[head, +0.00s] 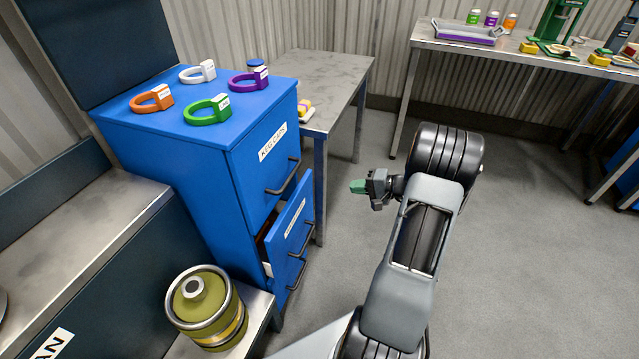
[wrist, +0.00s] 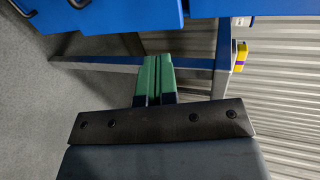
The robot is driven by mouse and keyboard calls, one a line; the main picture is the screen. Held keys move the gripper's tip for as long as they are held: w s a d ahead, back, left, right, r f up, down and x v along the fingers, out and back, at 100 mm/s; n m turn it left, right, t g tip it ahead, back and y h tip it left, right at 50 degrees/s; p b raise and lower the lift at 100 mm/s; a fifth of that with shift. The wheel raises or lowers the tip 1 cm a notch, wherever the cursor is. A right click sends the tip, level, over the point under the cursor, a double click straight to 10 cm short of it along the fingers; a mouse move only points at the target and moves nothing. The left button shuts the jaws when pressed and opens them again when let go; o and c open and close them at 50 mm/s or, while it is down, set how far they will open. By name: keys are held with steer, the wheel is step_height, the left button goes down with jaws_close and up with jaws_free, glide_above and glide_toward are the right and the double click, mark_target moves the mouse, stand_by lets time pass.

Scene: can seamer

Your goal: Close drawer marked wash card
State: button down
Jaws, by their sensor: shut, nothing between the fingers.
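A blue cabinet (head: 185,150) stands at the left in the head view. In the wrist view the green fingers (wrist: 154,80) are together and empty. Blue drawer front (wrist: 115,14) shows at that view's top left.
Several coloured ring tags, one of them orange (head: 151,98), lie on the cabinet. An olive keg (head: 206,305) stands on a low metal bench in front of the cabinet. A grey table (head: 322,68) stands behind the cabinet. The floor (head: 520,240) right of my arm is clear.

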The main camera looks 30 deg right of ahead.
steer(key=b, duration=0.3)
glide_toward(307, 183)
steer(key=shift+n, duration=0.4)
steer(key=x, duration=0.5)
steer(key=shift+w+f, duration=0.1)
steer(key=shift+f, duration=0.35)
steer(key=shift+w+a, duration=0.7)
steer(key=shift+w, duration=0.1)
